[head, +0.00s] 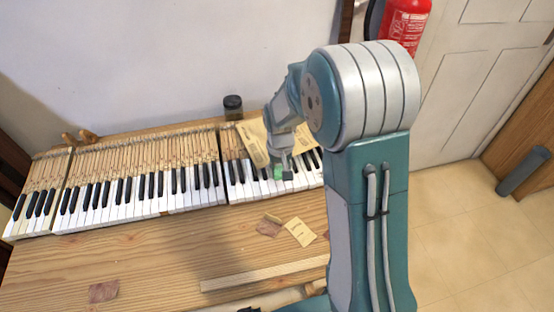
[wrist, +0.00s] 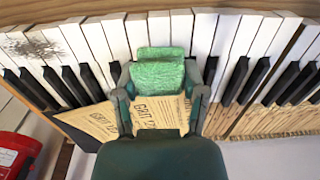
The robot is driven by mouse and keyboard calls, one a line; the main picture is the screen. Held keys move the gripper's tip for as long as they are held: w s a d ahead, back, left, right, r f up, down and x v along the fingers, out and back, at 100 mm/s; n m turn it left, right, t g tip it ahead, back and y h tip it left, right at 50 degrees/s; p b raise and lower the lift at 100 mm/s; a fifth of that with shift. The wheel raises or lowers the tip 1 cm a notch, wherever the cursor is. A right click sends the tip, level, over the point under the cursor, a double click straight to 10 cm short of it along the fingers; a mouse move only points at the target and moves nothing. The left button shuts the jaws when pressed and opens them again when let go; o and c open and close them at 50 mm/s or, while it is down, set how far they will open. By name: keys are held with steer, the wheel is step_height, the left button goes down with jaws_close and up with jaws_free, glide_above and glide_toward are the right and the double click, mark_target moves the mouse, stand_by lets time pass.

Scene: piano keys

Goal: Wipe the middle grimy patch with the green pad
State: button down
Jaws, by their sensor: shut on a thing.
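My gripper (head: 284,166) is over the right-hand section of white and black piano keys (head: 245,190). It is shut on the green pad (head: 278,172). The wrist view shows the green pad (wrist: 158,75) between the fingers of my gripper (wrist: 159,88), above the white keys. I cannot tell whether the pad touches them. A dark grimy patch (wrist: 36,46) lies on white keys at the upper left of the wrist view, apart from the pad. I cannot tell whether it is the middle one. No other patch is clear, and my arm hides part of the keys in the head view.
A tan sheet printed "GRIT" (wrist: 105,122) lies across the keys under my gripper. A dark jar (head: 233,107) stands behind the keys. Paper scraps (head: 300,232) and a wooden strip (head: 265,273) lie on the bench (head: 170,245). A red object (wrist: 15,155) is at lower left.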

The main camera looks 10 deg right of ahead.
steer(key=shift+d+r, duration=0.1)
steer(key=shift+r, duration=0.75)
steer(key=shift+a+r, duration=0.25)
steer(key=shift+r, duration=0.45)
steer(key=shift+a+r, duration=0.25)
steer(key=shift+r, duration=0.45)
steer(key=shift+d, duration=0.35)
steer(key=shift+a, duration=0.25)
